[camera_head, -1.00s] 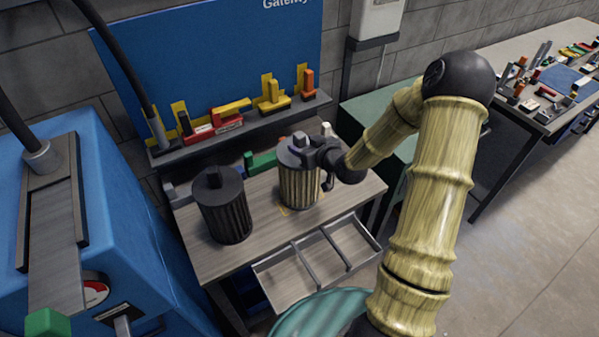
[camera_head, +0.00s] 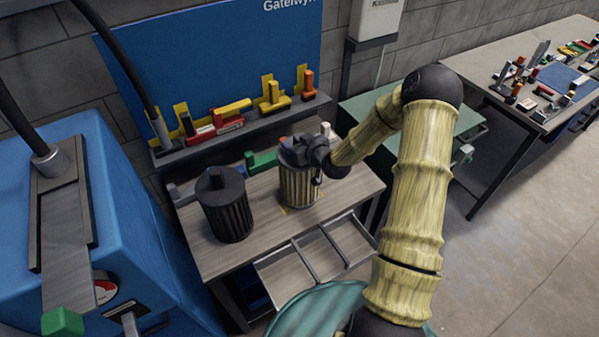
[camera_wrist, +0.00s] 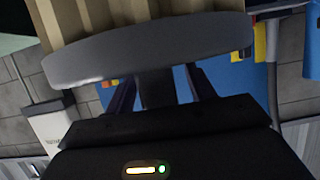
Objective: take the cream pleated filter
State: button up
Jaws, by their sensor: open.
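The cream pleated filter (camera_head: 297,187) stands upright on the small wooden-topped bench, with a grey cap on top. In the wrist view its cream pleats (camera_wrist: 95,14) and the cap's grey rim (camera_wrist: 150,50) fill the top of the picture. My gripper (camera_head: 308,150) is at the cap and hides part of it in the head view. In the wrist view my gripper (camera_wrist: 158,90) is open. Its two fingers stand on either side of a dark upright part that looks like the cap's knob. I cannot tell whether they touch it.
A black pleated filter (camera_head: 228,212) stands left of the cream one. An open divided drawer (camera_head: 315,258) juts out below the bench front. A shelf (camera_head: 240,131) with coloured parts and a blue board (camera_head: 225,60) are behind. A blue machine (camera_head: 130,200) stands left.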

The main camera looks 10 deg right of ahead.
dwell(0.3)
grip_shut()
jog(key=shift+r, duration=0.1)
notch_tip(320, 180, up, 10)
jog(key=b, duration=0.3)
dwell(0.5)
dwell(0.5)
